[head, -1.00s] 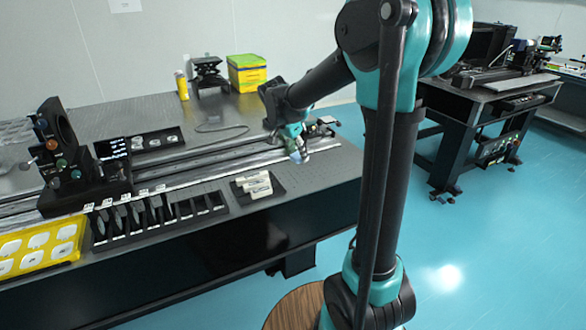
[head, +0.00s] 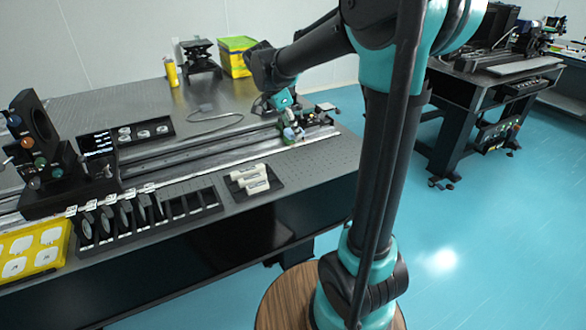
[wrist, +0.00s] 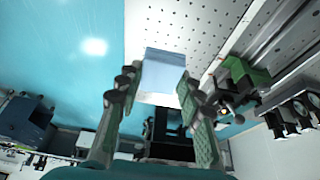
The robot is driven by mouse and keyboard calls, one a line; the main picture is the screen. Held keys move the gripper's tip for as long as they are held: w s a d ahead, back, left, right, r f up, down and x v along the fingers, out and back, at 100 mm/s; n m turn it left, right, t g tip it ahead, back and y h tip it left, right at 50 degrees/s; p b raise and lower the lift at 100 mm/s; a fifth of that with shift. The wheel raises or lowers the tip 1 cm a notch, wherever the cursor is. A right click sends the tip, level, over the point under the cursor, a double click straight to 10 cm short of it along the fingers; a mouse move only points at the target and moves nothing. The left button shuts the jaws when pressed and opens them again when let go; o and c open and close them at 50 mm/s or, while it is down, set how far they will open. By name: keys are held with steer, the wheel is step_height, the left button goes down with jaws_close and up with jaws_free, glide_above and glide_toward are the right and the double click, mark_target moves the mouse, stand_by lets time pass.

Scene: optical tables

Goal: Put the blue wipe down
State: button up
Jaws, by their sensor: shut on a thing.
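The blue wipe (wrist: 166,66) is a pale blue flat-faced piece in the wrist view. It sits between the green-and-black fingertips of my gripper (wrist: 163,84), which is shut on it. Behind the wipe lies the perforated table top (wrist: 185,25), near its edge with the blue floor. I cannot tell whether the wipe touches the table. In the head view my gripper (head: 291,130) is low over the right end of the table, by the rail. The wipe cannot be made out clearly there.
The rail (head: 215,155) with a green-and-black mount runs close by my gripper. A black tray of white bottles (head: 252,180) and a lens rack (head: 150,213) line the front edge. A yellow-green box (head: 237,55) stands behind. Bare table top shows near the right corner.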

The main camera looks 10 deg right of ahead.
mark_target(295, 173)
step_height(295, 173, down, 15)
steer(key=shift+f, duration=0.1)
stand_by(0.4)
steer(key=shift+f, duration=0.3)
steer(key=shift+s+f, duration=0.2)
steer(key=o, duration=1.2)
steer(key=shift+w+f, duration=0.1)
steer(key=shift+f, duration=0.05)
